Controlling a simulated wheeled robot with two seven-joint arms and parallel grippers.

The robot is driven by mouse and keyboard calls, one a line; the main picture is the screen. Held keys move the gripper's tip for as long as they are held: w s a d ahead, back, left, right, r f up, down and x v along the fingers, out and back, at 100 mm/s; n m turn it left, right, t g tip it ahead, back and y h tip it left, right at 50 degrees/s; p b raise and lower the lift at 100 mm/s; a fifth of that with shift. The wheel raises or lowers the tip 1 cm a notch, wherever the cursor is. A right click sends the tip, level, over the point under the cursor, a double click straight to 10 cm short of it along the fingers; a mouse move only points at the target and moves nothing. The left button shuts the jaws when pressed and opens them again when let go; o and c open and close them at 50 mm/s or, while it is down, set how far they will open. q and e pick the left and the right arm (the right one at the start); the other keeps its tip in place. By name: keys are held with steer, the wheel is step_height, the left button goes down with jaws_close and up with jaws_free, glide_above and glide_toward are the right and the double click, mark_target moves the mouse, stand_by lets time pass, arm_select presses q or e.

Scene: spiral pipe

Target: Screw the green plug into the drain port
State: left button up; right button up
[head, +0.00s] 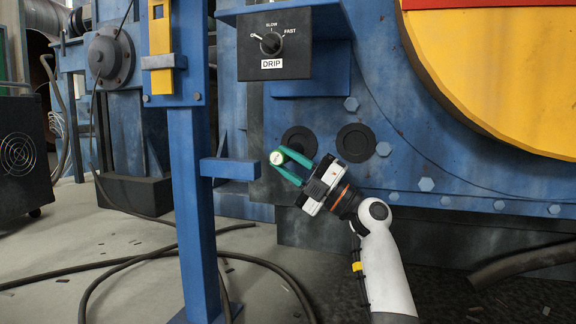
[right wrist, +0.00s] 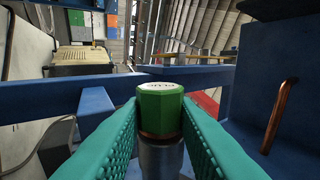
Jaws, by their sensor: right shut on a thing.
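The green plug shows in the right wrist view (right wrist: 160,108) as a faceted green cap with dark lettering on its top. A brownish ring and a grey cylinder show below it; I cannot tell whether the cylinder is part of the plug or the drain port. In the head view the plug (head: 277,158) shows a pale round face at the fingertips. My right gripper (head: 282,160) has teal fingers, shut on the plug from both sides. The drain port cannot be made out for certain. My left gripper is not in view.
A blue post (head: 189,200) with a side bracket (head: 230,169) stands just left of the gripper. A black DRIP dial box (head: 273,45) hangs above. Two dark round fittings, left (head: 299,142) and right (head: 355,142), sit on the blue wall behind. Black hoses (head: 130,261) lie on the floor.

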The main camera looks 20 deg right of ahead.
steer(key=o, duration=1.1)
steer(key=p+v, duration=0.3)
steer(key=v, duration=0.9)
steer(key=shift+p, duration=0.4)
steer(key=shift+c, duration=0.6)
